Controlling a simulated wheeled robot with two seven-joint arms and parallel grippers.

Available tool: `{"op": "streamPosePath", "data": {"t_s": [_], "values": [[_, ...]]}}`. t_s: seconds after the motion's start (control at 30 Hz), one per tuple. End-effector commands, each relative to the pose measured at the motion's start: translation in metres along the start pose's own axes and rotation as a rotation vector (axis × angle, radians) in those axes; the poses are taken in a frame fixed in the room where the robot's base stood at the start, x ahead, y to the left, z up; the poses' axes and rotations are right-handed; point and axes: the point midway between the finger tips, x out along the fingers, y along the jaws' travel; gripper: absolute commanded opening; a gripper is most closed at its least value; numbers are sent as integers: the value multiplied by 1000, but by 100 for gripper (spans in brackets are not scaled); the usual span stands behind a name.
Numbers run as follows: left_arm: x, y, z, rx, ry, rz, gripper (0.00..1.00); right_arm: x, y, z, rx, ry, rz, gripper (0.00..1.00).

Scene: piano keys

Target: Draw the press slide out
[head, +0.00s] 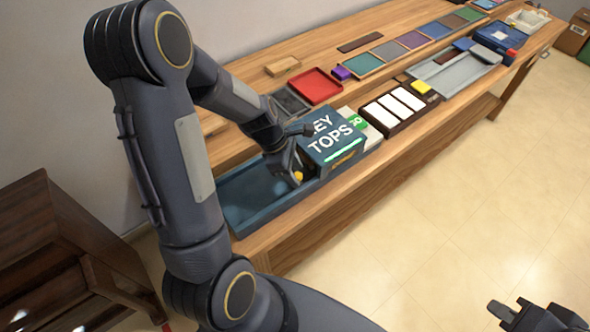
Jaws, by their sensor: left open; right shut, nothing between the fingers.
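A blue press-like block with a red spot (500,38) stands toward the far right of the bench. A pale grey tray-like slide (440,76) lies in front of it, with a blue block and a grey block at its far end. I cannot tell for certain which part is the press slide. My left gripper (292,170) is open over the blue bin at the near end of the bench, beside the KEY TOPS box, far from the press. Its fingertips are partly hidden. My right gripper (508,308) is shut and empty over the floor at the lower right.
The KEY TOPS box (338,142) and the blue bin (270,215) stand at the near end of the wooden bench (330,212). A dark holder with white keys (378,118) lies past them. A red tray (315,86) and several coloured trays line the back. The floor (470,210) is clear.

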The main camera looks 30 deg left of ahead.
Motion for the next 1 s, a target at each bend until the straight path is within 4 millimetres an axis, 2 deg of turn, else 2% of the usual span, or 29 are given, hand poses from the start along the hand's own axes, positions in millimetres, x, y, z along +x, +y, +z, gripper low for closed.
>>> {"op": "streamPosePath", "data": {"t_s": [0.3,0.63,1.0], "values": [[4,0,0,1,0,1,44,0,0,0,0,0,0,0],[3,0,0,1,0,1,1,0,0,0,0,0,0,0],[3,0,0,1,0,1,0,0,0,0,0,0,0,0]]}}
